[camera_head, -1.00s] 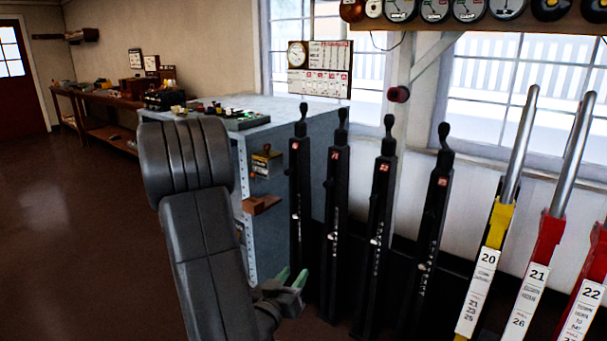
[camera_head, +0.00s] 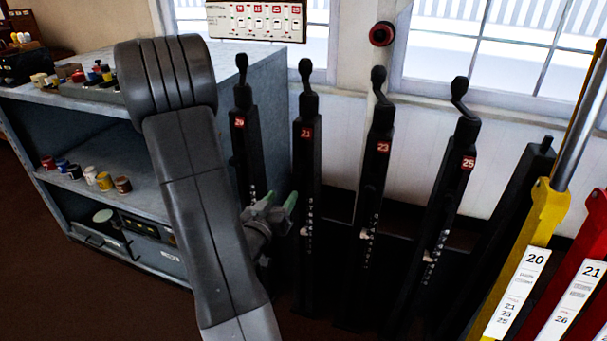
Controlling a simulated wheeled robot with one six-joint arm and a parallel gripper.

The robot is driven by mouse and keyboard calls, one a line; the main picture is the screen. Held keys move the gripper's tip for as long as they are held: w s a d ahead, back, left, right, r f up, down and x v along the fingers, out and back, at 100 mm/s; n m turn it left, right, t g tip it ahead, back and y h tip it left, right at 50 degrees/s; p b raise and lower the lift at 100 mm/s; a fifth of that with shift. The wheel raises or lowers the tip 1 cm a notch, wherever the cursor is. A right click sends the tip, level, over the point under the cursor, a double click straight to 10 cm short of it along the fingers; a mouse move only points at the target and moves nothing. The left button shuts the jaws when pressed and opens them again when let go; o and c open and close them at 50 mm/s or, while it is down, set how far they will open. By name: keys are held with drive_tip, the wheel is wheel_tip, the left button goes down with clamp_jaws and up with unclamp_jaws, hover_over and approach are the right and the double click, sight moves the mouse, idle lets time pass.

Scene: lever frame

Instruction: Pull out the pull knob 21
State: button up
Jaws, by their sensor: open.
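A black post (camera_head: 306,185) with a red plate that seems to read 21 stands second from left in a row of black posts. Its dark rounded knob (camera_head: 305,68) sticks up at the top. My gripper (camera_head: 280,204) is open and empty, with pale green fingertips. In the picture it lies well below that knob, just left of the post. I cannot tell the depth between gripper and post. A red lever (camera_head: 597,205) at the right edge also carries a white label 21 and is only partly in view.
Similar black posts stand on both sides: one at left (camera_head: 240,150), 23 (camera_head: 378,170) and 25 (camera_head: 447,200) at right. A yellow lever 20 (camera_head: 541,215) leans farther right. A grey shelf unit (camera_head: 95,195) with small jars stands behind my arm.

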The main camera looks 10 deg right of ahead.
sight(295, 177)
drive_tip(key=x, duration=1.1)
drive_tip(key=shift+w+d, duration=0.2)
drive_tip(key=shift+w, duration=0.05)
clamp_jaws()
